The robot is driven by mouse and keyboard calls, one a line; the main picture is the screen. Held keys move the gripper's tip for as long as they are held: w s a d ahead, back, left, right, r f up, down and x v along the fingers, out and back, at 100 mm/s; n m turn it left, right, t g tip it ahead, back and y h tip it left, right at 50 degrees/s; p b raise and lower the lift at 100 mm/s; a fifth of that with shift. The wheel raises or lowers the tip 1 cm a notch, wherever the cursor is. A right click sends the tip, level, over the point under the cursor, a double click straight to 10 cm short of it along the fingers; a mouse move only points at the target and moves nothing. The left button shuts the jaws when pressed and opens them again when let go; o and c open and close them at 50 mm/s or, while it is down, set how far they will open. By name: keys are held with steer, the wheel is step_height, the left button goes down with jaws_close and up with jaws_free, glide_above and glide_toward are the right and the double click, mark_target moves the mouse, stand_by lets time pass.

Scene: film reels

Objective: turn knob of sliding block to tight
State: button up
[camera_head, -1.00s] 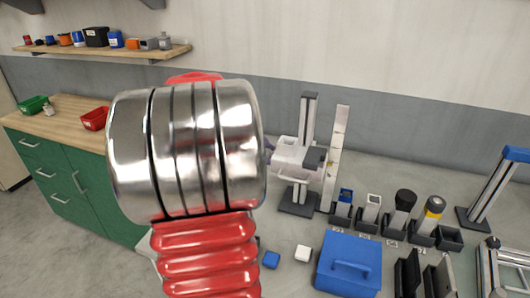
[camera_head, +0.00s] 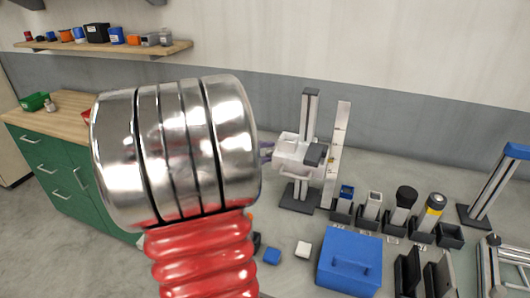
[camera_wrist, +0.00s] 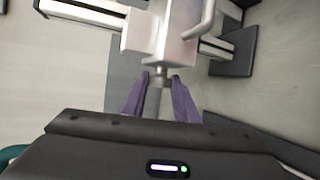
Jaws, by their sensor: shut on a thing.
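The white sliding block (camera_head: 291,152) sits on a grey upright post (camera_head: 309,112) with a dark base. In the head view, only bits of the purple fingers (camera_head: 266,152) show left of the block, and my arm hides the rest. The knob is not visible there, and I cannot tell how tight it is.
A tall ruler-like strip (camera_head: 337,150) stands just right of the post. A blue case (camera_head: 348,265), a white cube (camera_head: 303,249) and a blue cube (camera_head: 272,256) lie in front. Several dark holders stand to the right.

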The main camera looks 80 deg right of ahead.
steer(key=h, duration=0.1)
steer(key=f+m+g+h, duration=0.1)
steer(key=h, duration=0.1)
steer(key=shift+a+f, duration=0.15)
steer(key=shift+f+m+g+h, duration=0.15)
steer(key=shift+m+g+h, duration=0.5)
steer(key=shift+h, duration=0.35)
steer(key=shift+s, duration=0.1)
steer(key=o, duration=1.1)
steer(key=shift+c, duration=0.2)
steer(key=v, duration=1.3)
steer(key=shift+w+a+f, duration=0.2)
steer(key=shift+w+f, duration=0.05)
steer(key=shift+f, duration=0.1)
steer(key=shift+g, duration=0.35)
